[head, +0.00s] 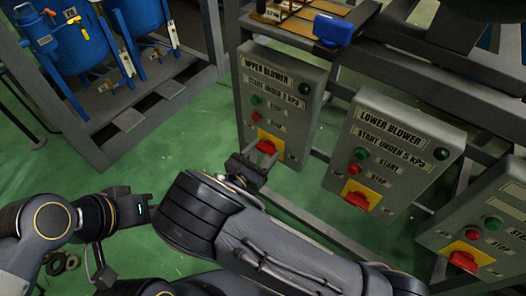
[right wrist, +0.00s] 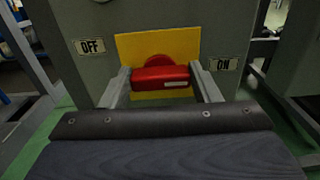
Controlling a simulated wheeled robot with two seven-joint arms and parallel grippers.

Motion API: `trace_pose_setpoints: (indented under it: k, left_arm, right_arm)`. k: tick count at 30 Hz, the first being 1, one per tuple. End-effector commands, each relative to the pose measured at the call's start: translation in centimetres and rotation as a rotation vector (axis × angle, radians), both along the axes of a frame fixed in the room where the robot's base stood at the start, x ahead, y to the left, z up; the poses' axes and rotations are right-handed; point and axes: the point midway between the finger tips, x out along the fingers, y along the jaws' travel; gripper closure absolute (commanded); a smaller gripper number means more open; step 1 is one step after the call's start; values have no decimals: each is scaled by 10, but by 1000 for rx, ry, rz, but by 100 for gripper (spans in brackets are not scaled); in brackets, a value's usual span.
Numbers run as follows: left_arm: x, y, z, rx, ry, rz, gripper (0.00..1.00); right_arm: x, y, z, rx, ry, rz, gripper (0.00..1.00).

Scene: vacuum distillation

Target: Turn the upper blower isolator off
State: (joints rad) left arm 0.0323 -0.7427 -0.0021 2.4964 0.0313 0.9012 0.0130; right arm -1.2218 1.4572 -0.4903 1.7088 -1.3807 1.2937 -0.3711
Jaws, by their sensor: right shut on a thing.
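The upper blower box (head: 279,98) is a grey panel with a green start button, a red stop button and a red isolator handle on a yellow plate. In the right wrist view the red isolator handle (right wrist: 161,78) lies roughly level on its yellow plate (right wrist: 128,49), between an OFF label (right wrist: 90,47) at left and an ON label (right wrist: 223,64) at right. My right gripper (head: 264,156) is shut on the handle, one finger at each end; it fills the lower part of the right wrist view (right wrist: 162,88). My left gripper (head: 140,209) is at lower left, away from the panels; its jaws are unclear.
The lower blower box (head: 391,150), with its own red isolator, stands right of the upper one. A third similar box (head: 487,228) is at the right edge. Blue tanks (head: 62,38) stand in a grey frame at upper left. Green floor (head: 180,130) is open between.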

Motion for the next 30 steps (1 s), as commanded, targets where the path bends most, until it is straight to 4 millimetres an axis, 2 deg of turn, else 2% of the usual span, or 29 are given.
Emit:
trace_pose_setpoints:
  k: [11,30]
  left_arm:
    - [0,0,15,0,0,0,100]
    - [0,0,53,0,0,0,100]
  right_arm:
    - [0,1,2,-106,78,0,66]
    - [1,2,0,-578,422,0,66]
